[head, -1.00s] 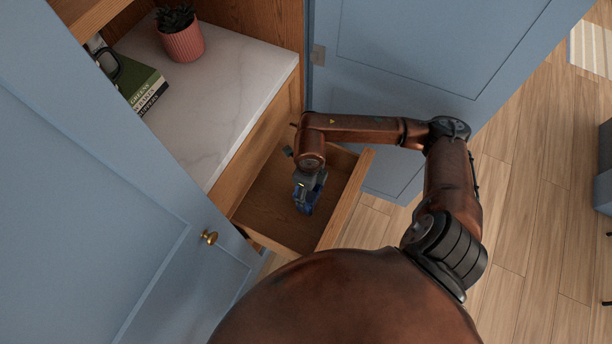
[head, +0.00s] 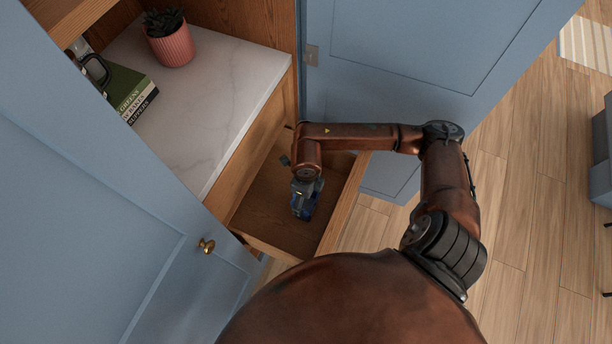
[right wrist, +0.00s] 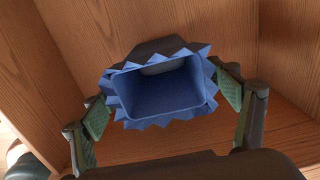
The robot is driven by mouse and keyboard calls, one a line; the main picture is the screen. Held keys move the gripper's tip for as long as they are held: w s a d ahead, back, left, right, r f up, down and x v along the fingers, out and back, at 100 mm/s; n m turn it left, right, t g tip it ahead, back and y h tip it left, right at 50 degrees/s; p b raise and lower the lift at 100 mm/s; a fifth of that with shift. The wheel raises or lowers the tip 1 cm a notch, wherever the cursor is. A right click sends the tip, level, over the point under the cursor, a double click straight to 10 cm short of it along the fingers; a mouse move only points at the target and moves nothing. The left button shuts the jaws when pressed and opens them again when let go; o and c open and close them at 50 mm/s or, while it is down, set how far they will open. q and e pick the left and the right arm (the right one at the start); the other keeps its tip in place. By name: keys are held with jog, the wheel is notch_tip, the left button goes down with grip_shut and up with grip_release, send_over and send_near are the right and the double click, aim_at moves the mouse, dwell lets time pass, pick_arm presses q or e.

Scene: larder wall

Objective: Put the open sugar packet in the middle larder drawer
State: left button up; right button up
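The open sugar packet (head: 301,208) is blue, with a zigzag rim, and shows over the inside of the pulled-out wooden drawer (head: 265,210). In the right wrist view the packet (right wrist: 160,98) turns its open mouth towards the camera, with a pale patch inside. My right gripper (right wrist: 163,90) has a green pad against each side of the packet and is shut on it. In the head view the right gripper (head: 306,186) points down into the drawer. I cannot tell whether the packet touches the drawer floor. My left gripper is out of view.
Blue doors stand open at left (head: 90,200) and right (head: 410,60); the left has a brass knob (head: 206,246). A marble counter (head: 225,100) above the drawer holds a potted plant (head: 170,45) and books (head: 130,90). The drawer's front panel (head: 345,205) is close to my arm.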

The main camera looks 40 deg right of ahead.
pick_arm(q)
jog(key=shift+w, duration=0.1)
pick_arm(e)
jog(key=shift+r, duration=0.15)
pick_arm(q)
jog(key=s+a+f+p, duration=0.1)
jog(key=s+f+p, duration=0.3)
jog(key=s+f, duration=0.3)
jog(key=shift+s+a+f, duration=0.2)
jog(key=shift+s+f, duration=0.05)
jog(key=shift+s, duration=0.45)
pick_arm(e)
notch_tip(320, 180, up, 12)
pick_arm(q)
jog(key=shift+p, duration=0.3)
pick_arm(e)
jog(key=shift+r, duration=0.1)
